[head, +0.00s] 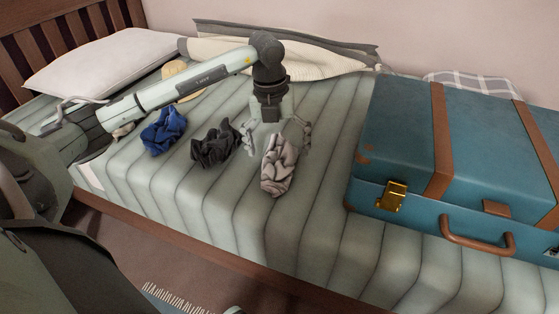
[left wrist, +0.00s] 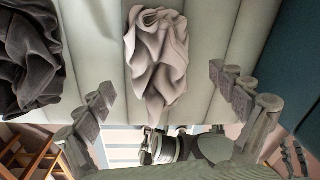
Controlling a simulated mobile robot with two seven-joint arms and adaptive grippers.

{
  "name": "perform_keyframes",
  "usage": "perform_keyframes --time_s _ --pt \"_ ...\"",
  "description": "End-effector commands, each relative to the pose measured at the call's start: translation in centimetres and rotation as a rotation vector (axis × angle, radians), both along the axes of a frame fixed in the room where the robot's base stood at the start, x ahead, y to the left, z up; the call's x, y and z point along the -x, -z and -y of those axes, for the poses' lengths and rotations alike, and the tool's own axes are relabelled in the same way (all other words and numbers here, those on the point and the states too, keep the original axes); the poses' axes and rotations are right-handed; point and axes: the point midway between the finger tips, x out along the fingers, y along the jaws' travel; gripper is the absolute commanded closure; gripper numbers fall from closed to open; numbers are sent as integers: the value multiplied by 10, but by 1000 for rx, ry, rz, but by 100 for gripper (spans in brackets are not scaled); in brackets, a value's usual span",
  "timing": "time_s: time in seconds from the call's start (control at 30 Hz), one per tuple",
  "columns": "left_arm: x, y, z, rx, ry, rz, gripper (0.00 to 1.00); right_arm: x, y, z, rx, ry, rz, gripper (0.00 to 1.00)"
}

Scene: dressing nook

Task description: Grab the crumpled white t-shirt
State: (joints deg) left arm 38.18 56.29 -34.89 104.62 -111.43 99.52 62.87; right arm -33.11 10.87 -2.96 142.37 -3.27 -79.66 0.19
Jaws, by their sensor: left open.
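A crumpled pale grey-white cloth, the t-shirt (head: 279,168), lies bunched on the striped bed cover. My left gripper (head: 277,138) points down above it and over its far end, fingers spread apart and empty. In the left wrist view the t-shirt (left wrist: 157,58) shows beyond the open fingers of my left gripper (left wrist: 162,84), roughly centred between them, with no finger seen touching it. How high the fingers are above the bed is hard to tell. My right gripper is not in view.
A dark grey crumpled cloth (head: 213,148) lies just left of the t-shirt, and a blue one (head: 163,132) further left. A closed blue suitcase (head: 400,145) stands right. A white pillow (head: 105,60) and cream blanket (head: 318,62) lie behind. The bed's front strip is clear.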

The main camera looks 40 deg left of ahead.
Motion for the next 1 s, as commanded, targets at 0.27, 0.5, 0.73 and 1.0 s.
perform_keyframes --time_s 0.27,0.5,0.73,1.0 --pt "-4 39 1 2 2 -2 6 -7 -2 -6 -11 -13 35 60" --pt "-5 39 1 2 2 0 9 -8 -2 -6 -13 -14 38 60" --pt "-5 39 1 2 2 0 38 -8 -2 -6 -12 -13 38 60" --pt "-5 39 1 3 1 1 63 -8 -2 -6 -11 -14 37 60"
